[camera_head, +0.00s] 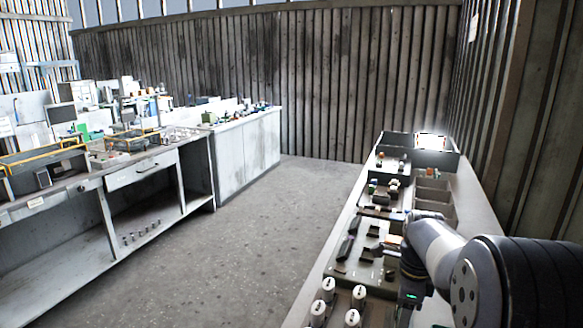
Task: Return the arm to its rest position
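My arm (450,255) comes in from the lower right and reaches over the right-hand bench. It is grey and white with a black section near the picture's right edge. My gripper (410,298) seems to be at the dark end that points down over the bench, near a small green light. Its fingertips cannot be made out, so I cannot tell whether it is open or holds anything.
A cluttered workbench (130,177) and white cabinet (245,155) stand at left. The grey floor (270,225) between is clear. A slatted wall is close at right.

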